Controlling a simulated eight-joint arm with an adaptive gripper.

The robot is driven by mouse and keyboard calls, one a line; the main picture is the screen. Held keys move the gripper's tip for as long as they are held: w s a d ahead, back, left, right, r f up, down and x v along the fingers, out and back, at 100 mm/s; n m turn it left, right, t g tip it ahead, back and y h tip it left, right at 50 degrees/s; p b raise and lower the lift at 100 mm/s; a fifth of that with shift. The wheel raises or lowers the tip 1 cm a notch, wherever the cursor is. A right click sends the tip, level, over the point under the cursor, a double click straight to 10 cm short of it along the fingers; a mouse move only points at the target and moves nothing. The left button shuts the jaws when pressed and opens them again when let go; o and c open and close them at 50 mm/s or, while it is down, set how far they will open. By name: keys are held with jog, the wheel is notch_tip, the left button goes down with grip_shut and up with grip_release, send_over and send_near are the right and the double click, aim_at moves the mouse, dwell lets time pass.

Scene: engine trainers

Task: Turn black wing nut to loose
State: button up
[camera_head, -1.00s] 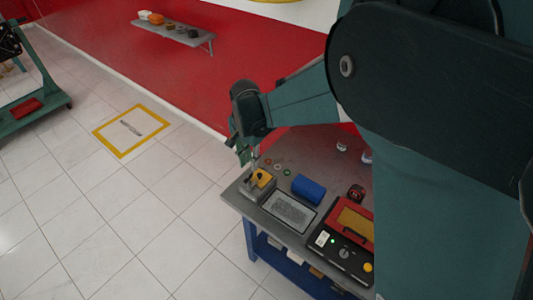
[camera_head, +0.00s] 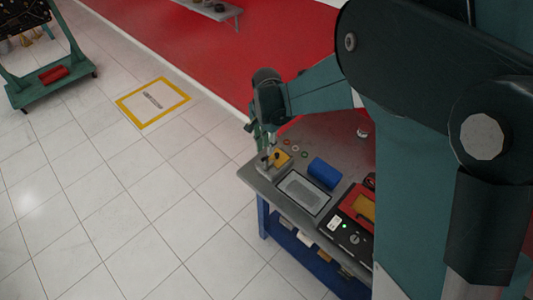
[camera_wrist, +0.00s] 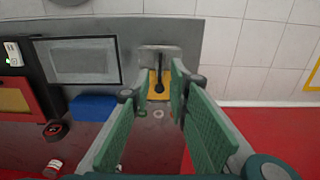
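The black wing nut (camera_wrist: 158,88) sits on a yellow plate (camera_wrist: 154,77) on top of a grey block at the table's edge. In the head view, the yellow plate (camera_head: 283,158) and the dark nut (camera_head: 275,156) are small, partly behind my gripper (camera_head: 268,148). My gripper in the wrist view (camera_wrist: 158,76) has two green fingers spread apart, one on each side of the nut. The nut shows in the gap between them. Whether either finger touches it, I cannot tell. The wing direction is too small to read.
On the grey table (camera_head: 262,184), a framed panel (camera_head: 304,192), a blue box (camera_head: 324,173) and a red case (camera_head: 357,207) stand near the nut's block. Coloured rings lie behind the block. White floor is free to the left.

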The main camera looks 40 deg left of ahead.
jog(key=shift+f, duration=2.3)
grip_shut()
